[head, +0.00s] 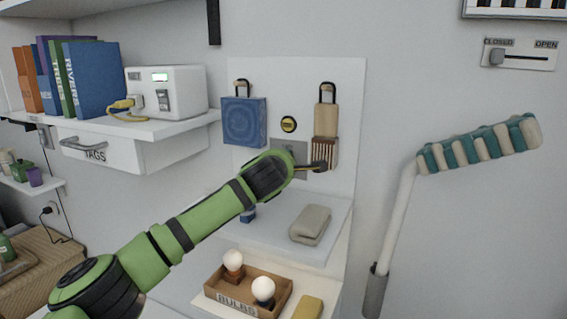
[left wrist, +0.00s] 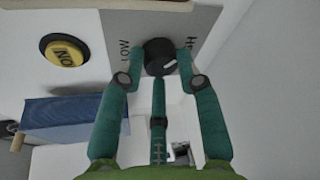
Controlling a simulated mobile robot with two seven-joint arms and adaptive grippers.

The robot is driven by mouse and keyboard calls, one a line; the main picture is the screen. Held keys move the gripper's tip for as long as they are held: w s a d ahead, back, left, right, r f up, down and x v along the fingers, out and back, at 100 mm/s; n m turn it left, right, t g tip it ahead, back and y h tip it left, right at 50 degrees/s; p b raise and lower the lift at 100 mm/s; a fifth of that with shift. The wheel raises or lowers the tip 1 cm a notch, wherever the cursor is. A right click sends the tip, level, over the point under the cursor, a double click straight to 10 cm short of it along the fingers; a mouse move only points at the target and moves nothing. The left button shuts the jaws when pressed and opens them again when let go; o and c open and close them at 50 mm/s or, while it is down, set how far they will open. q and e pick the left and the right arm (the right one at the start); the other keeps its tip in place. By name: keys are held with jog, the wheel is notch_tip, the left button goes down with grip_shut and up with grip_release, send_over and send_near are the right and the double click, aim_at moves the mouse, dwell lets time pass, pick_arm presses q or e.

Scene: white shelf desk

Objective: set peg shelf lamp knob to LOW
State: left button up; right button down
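The black lamp knob (left wrist: 160,57) sits on a grey plate (left wrist: 213,18) in the left wrist view, with LOW printed to its left and HIGH, partly covered, to its right. The knob's white mark points right and slightly down, on the HIGH side. My left gripper (left wrist: 160,60) has green fingers on both sides of the knob and another below it; their tips appear to touch its rim. In the head view my left gripper (head: 312,167) is at the grey plate (head: 284,146) on the pegboard and hides the knob. My right gripper is not in view.
A yellow ON button (left wrist: 64,52) is left of the plate; it also shows in the head view (head: 289,124). A blue bag (head: 244,121) and a tan hanging item (head: 326,120) flank the plate. A bulb tray (head: 237,304) and a folded cloth (head: 310,224) lie below.

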pick_arm(q)
jog(key=shift+f+b, duration=0.2)
jog(key=shift+b, duration=0.45)
jog(key=n+b, duration=0.2)
jog(key=b, duration=0.2)
jog(key=shift+g+h, duration=0.4)
jog(key=shift+a+r+n+h+b, duration=0.15)
jog(key=shift+n+h+b, duration=0.25)
jog(key=shift+n+b, duration=0.5)
jog(key=shift+r+n+g+h+b, duration=0.15)
jog(key=shift+n+g+h+b, duration=0.2)
jog(key=shift+n, duration=0.25)
jog(key=o, duration=1.1)
jog(key=shift+w, duration=0.15)
